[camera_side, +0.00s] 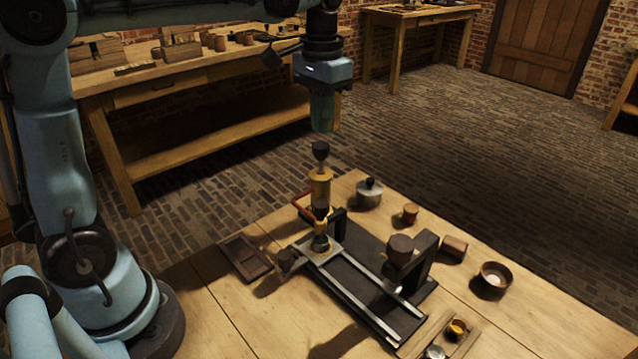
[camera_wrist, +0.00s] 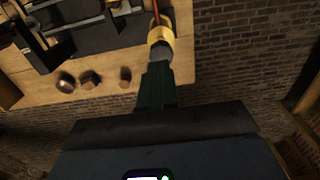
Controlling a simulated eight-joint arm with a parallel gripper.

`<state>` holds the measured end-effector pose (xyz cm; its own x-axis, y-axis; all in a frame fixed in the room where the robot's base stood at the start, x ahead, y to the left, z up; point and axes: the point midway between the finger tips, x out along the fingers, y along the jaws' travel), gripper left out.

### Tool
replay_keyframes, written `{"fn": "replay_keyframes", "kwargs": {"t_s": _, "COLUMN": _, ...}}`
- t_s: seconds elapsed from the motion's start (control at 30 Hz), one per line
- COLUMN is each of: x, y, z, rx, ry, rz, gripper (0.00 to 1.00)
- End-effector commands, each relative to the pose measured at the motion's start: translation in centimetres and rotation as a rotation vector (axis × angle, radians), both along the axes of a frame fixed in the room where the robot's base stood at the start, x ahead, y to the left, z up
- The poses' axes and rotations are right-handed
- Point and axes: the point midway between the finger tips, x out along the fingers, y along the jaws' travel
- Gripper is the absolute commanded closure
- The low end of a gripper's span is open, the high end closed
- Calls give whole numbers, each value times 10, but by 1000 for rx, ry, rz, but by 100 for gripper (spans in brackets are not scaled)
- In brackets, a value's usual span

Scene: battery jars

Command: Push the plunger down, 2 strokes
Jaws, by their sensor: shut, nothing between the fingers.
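The plunger is a dark rounded knob (camera_side: 320,151) on top of an upright brass cylinder (camera_side: 320,188) with a red handle at its left. The cylinder stands on a metal-railed rig on the table. My gripper (camera_side: 322,128) is shut and empty, pointing down right above the knob, with a small gap between them in the side view. In the wrist view the shut fingers (camera_wrist: 157,70) overlap the near edge of the grey-looking knob (camera_wrist: 161,51), with the brass cylinder (camera_wrist: 161,33) beyond. Whether they touch cannot be told there.
The black base (camera_side: 360,297) carries metal rails and a dark bracket with a cup (camera_side: 400,248). A lidded pot (camera_side: 369,194), a small wooden jar (camera_side: 411,213), a block (camera_side: 454,246) and a bowl (camera_side: 495,280) stand at the right. A shallow dark tray (camera_side: 246,258) lies at the left.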

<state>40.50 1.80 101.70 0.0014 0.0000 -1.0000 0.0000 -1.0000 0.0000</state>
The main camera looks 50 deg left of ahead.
Motion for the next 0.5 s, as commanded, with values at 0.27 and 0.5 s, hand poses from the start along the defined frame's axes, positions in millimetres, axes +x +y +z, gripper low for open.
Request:
{"fn": "replay_keyframes", "kwargs": {"t_s": 0.27, "x": 0, "y": 0, "z": 48, "rx": 0, "ry": 1, "rz": 0, "gripper": 100}}
{"fn": "replay_keyframes", "kwargs": {"t_s": 0.5, "x": 0, "y": 0, "z": 77, "rx": 0, "ry": 1, "rz": 0, "gripper": 100}}
